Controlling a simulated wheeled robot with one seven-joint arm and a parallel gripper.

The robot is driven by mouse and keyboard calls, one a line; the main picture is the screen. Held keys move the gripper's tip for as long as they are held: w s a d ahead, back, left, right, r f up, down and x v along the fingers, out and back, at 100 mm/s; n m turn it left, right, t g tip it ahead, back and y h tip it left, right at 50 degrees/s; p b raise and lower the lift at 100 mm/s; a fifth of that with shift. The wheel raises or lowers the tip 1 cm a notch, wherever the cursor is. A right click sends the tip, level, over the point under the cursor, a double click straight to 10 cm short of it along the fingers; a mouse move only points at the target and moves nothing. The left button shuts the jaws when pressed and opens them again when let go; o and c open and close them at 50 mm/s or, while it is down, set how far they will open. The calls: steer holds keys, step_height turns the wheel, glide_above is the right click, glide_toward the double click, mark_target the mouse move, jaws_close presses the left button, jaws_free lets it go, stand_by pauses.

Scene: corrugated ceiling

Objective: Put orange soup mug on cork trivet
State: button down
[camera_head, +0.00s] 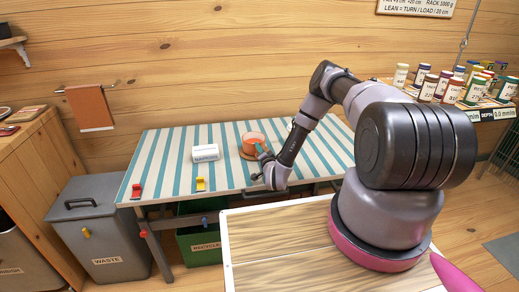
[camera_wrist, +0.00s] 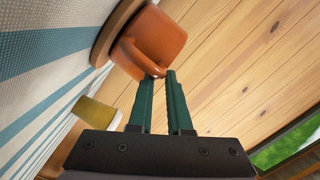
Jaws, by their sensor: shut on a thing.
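The orange soup mug (camera_head: 253,139) stands upright on the round brown cork trivet (camera_head: 242,155) on the striped table. In the wrist view the mug (camera_wrist: 158,38) has its base against the trivet (camera_wrist: 108,34), with no clear gap between them. My gripper (camera_head: 264,157) reaches in from the right, beside the mug. In the wrist view its two green fingers (camera_wrist: 163,76) are close together on the mug's handle. The fingers partly hide where they meet the handle. The trivet's side nearest my gripper is partly hidden in the head view.
A white labelled box (camera_head: 206,153) stands left of the mug on the striped table (camera_head: 160,160). A yellow-olive object (camera_wrist: 94,117) shows near my fingers. The table's left part is mostly free.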

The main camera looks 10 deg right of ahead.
steer(key=c, duration=0.8)
jaws_free()
steer(key=shift+f, duration=0.1)
steer(key=shift+c, duration=0.2)
steer(key=s, duration=0.8)
steer(key=s+d, duration=0.1)
steer(key=s, duration=0.3)
steer(key=shift+r, duration=0.3)
